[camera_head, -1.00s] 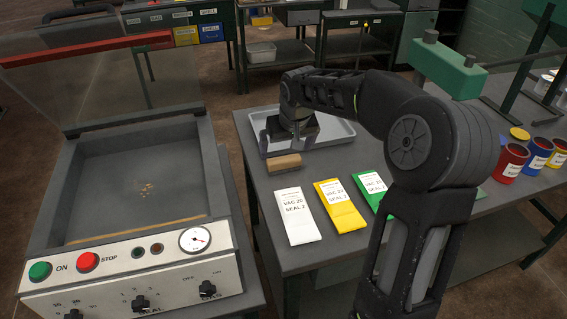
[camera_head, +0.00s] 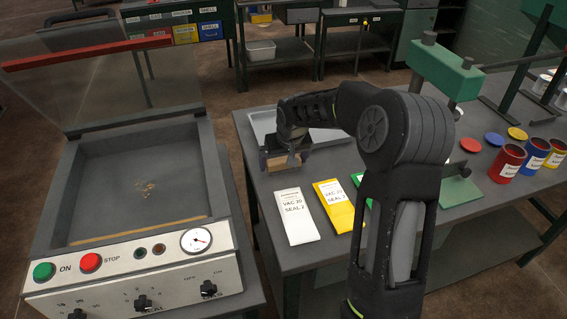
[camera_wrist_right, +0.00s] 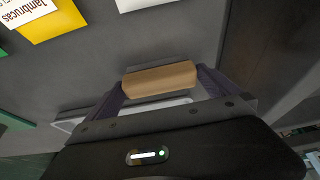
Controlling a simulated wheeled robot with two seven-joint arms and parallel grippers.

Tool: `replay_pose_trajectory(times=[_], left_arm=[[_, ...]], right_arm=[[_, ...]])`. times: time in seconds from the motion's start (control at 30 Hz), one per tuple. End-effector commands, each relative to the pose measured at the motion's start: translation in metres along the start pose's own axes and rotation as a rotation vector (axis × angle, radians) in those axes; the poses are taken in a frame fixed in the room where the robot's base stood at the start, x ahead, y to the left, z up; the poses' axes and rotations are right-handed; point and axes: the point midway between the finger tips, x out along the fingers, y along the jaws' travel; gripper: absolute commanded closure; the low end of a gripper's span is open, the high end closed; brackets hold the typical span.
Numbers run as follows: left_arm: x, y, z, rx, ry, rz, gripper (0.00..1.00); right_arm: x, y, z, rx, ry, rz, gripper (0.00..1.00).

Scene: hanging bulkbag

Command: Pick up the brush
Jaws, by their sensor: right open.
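The brush (camera_head: 284,163) has a wooden, light brown block-shaped body. It lies on the grey table in front of the metal tray (camera_head: 262,123). My right gripper (camera_head: 288,157) is over the brush, pointing down, and partly hides it. In the right wrist view the brush (camera_wrist_right: 160,79) lies crosswise between the two spread fingers of my right gripper (camera_wrist_right: 162,88). The jaws are open, with a finger near each end of the brush. Whether they touch it I cannot tell. My left gripper is not in view.
White (camera_head: 297,216), yellow (camera_head: 334,206) and green packets lie in front of the brush, the green mostly behind my arm. A vacuum sealer (camera_head: 130,260) with crumbs (camera_head: 146,187) in its chamber stands left. Paint cans (camera_head: 507,162) and a green press (camera_head: 445,72) stand right.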

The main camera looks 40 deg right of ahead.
Motion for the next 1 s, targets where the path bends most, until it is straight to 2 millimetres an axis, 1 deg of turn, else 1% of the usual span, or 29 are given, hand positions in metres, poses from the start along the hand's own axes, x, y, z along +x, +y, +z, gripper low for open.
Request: replay_pose_trajectory(times=[0.53, 0.57, 1.0], left_arm=[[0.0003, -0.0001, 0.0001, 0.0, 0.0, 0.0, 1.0], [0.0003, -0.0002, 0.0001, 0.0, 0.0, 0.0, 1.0], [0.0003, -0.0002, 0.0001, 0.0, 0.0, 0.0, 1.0]], right_arm=[[-0.0001, 0.0001, 0.0, 0.001, 0.0, 0.0, 0.0], [-0.0001, 0.0001, 0.0, 0.001, 0.0, 0.0, 0.02], [-0.0001, 0.0001, 0.0, 0.001, 0.0, 0.0, 0.38]])
